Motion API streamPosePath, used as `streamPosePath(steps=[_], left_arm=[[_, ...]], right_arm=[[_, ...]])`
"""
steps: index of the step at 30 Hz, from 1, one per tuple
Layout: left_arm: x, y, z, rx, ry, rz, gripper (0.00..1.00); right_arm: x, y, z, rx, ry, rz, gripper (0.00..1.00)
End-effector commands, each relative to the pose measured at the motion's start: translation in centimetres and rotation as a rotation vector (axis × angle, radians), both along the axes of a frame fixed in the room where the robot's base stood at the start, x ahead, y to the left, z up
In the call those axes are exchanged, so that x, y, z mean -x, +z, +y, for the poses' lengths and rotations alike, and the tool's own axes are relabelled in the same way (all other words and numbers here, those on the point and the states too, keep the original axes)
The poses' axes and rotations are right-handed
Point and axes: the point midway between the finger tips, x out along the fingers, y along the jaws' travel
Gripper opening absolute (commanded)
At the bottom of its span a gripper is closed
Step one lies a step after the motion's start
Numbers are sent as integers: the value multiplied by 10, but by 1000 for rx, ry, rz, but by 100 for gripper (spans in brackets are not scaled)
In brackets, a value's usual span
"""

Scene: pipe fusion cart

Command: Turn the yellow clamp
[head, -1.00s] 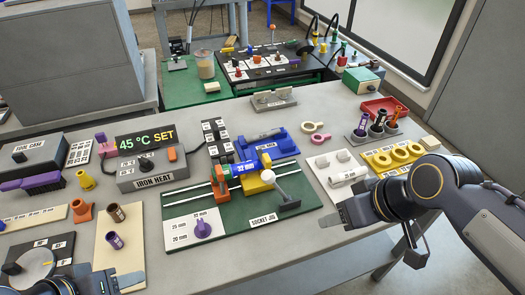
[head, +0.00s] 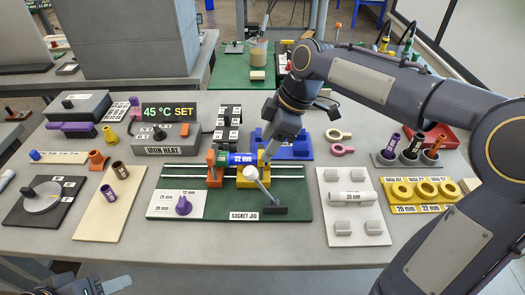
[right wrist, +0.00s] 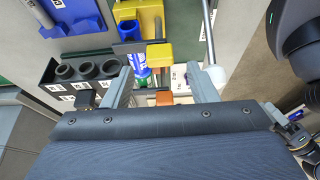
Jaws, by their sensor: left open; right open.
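The yellow clamp (head: 248,180) sits on the green socket jig (head: 230,210), beside the orange clamp (head: 214,170). A blue pipe labelled 32 mm (head: 242,159) lies across both. A white-knobbed lever (head: 260,187) slants down from the yellow clamp toward a dark grey foot. My right gripper (head: 268,153) is over the jig, pointing down at the yellow clamp and partly hiding it. In the right wrist view, its open fingers (right wrist: 163,88) stand on either side of yellow (right wrist: 160,53) and orange parts, with nothing gripped. My left gripper (head: 120,284) is open and empty at the lower left, near the table's front edge.
The iron heat box (head: 168,140) stands behind the jig to the left, and a black socket rack (head: 229,130) behind it. A blue tray (head: 295,148) is just right of my right gripper. A white plate with a pipe (head: 352,205) lies right of the jig.

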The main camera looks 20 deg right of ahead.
Motion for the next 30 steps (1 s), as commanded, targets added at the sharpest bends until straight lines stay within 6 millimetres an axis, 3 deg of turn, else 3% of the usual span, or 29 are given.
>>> streamPosePath(steps=[7,17,27,30], left_arm=[[0,-2,0,0,0,0,49],[0,-2,0,0,0,0,49],[0,-2,0,0,0,0,49],[0,-2,0,0,0,0,49]], right_arm=[[-3,-30,12,-1,0,2,53],[-4,-34,14,-1,-2,0,53],[-4,-34,13,-1,-2,0,11],[-4,-34,13,-1,-3,0,8]])
